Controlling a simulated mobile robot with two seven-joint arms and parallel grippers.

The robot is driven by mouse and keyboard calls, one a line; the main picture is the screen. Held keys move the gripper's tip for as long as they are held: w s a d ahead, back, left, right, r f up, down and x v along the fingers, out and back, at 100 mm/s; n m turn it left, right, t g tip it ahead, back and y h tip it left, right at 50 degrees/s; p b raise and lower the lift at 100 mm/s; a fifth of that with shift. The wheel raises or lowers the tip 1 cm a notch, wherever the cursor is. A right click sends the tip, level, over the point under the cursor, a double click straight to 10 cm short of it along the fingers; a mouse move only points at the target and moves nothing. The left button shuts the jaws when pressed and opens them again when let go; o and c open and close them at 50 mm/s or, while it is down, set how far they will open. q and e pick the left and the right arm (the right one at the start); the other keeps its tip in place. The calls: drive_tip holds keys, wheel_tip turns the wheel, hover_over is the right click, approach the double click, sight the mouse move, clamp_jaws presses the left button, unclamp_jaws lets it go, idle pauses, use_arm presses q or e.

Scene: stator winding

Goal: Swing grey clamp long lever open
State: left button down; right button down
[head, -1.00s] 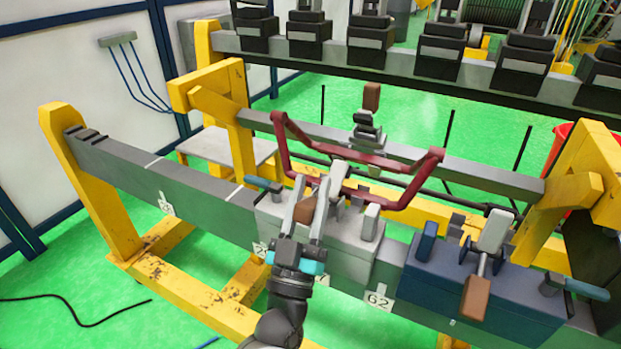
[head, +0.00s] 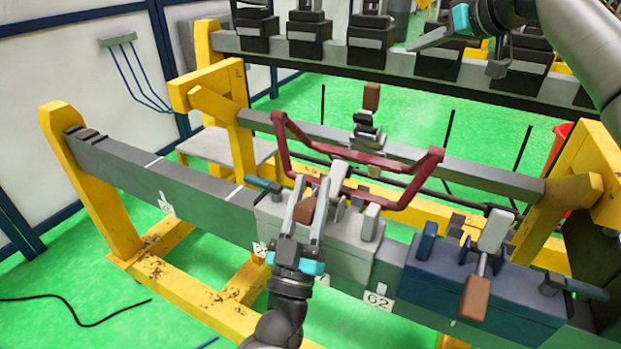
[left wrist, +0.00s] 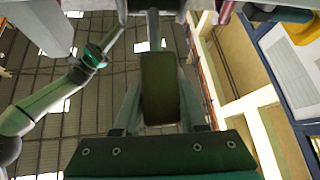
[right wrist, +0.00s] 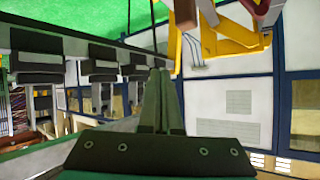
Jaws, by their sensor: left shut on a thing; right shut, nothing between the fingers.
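The grey clamp (head: 335,246) sits on the long grey beam. Its long lever ends in a brown handle (head: 306,208), which points toward me and lies between the fingers of my left gripper (head: 307,203). That gripper is shut on the handle. My right gripper (head: 418,45) is shut and empty, raised at the upper right in front of the back row of black clamps. Its closed fingers show in the right wrist view (right wrist: 160,85).
A blue clamp (head: 480,285) with a brown-handled lever stands to the right of the grey clamp. A dark red bent bar (head: 363,166) passes just behind the grey clamp. Yellow stands (head: 95,185) hold the beam (head: 125,175). Green floor is open at left.

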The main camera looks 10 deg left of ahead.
use_arm(q)
drive_tip(key=shift+d+f, duration=0.15)
drive_tip(key=shift+f, duration=0.1)
use_arm(e)
drive_tip(key=s+a+f+n+g+h, duration=0.15)
drive_tip(key=s+a+n+g, duration=0.4)
drive_tip(key=s+a, duration=0.6)
drive_tip(key=n+g+h, duration=0.4)
drive_tip(key=g, duration=0.1)
hover_over(311, 201)
drive_tip(key=w, duration=0.1)
drive_tip(key=shift+y, duration=0.25)
wheel_tip(311, 201, down, 12)
drive_tip(key=shift+r, duration=0.1)
drive_tip(key=shift+s+f, duration=0.25)
drive_tip(key=shift+f, duration=0.25)
drive_tip(key=shift+s+f, duration=0.25)
drive_tip(key=shift+f, duration=0.25)
drive_tip(key=shift+s+f, duration=0.1)
